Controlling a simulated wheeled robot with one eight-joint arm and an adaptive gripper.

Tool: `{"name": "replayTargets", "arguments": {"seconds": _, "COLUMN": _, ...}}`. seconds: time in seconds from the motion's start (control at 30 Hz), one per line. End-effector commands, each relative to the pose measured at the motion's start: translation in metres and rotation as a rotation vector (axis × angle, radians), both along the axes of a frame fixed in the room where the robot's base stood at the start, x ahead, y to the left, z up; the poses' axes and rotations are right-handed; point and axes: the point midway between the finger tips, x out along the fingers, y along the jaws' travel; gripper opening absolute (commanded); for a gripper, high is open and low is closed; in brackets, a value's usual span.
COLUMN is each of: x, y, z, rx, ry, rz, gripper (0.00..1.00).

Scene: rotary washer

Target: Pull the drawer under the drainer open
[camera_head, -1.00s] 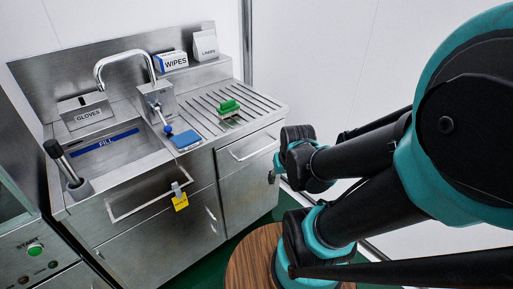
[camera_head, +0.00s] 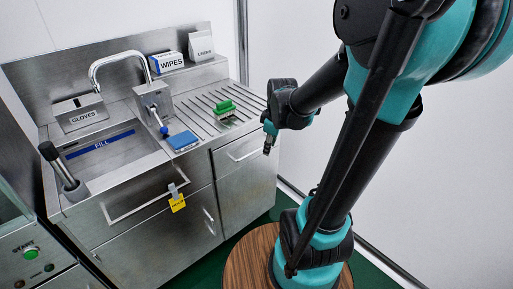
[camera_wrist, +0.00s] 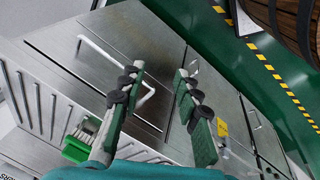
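The drainer (camera_head: 196,104) is the ribbed steel top at the right of the sink unit. The drawer (camera_head: 232,162) below it looks flush with the front and carries a bar handle (camera_head: 246,154). In the wrist view the pale handle (camera_wrist: 149,97) runs across the drawer front, partly hidden behind one finger. My gripper (camera_wrist: 160,73) is open, its two fingers apart with nothing held between them. The handle lies beyond the left finger, and I cannot tell whether they touch. In the head view my gripper (camera_head: 268,146) hangs just right of the drawer front.
A green brush (camera_head: 225,108) lies on the drainer, close to the left finger in the wrist view. A blue sponge (camera_head: 183,140) is by the sink edge. A yellow tag (camera_head: 177,203) hangs on the left rail. A round wooden top (camera_head: 250,263) stands near my arm. Green floor lies right.

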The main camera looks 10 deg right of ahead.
Motion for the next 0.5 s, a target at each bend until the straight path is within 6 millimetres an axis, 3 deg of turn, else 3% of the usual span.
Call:
{"name": "replayTargets", "arguments": {"seconds": 0.03, "x": 0.016, "y": 0.000, "z": 0.006, "rx": -0.023, "ry": 0.006, "rz": 0.101, "gripper": 0.33}}
{"name": "replayTargets", "arguments": {"seconds": 0.3, "x": 0.086, "y": 0.000, "z": 0.030, "rx": -0.138, "ry": 0.023, "rz": 0.691, "gripper": 0.33}}
{"name": "replayTargets", "arguments": {"seconds": 0.5, "x": 0.120, "y": 0.000, "z": 0.038, "rx": -0.185, "ry": 0.020, "rz": 0.998, "gripper": 0.33}}
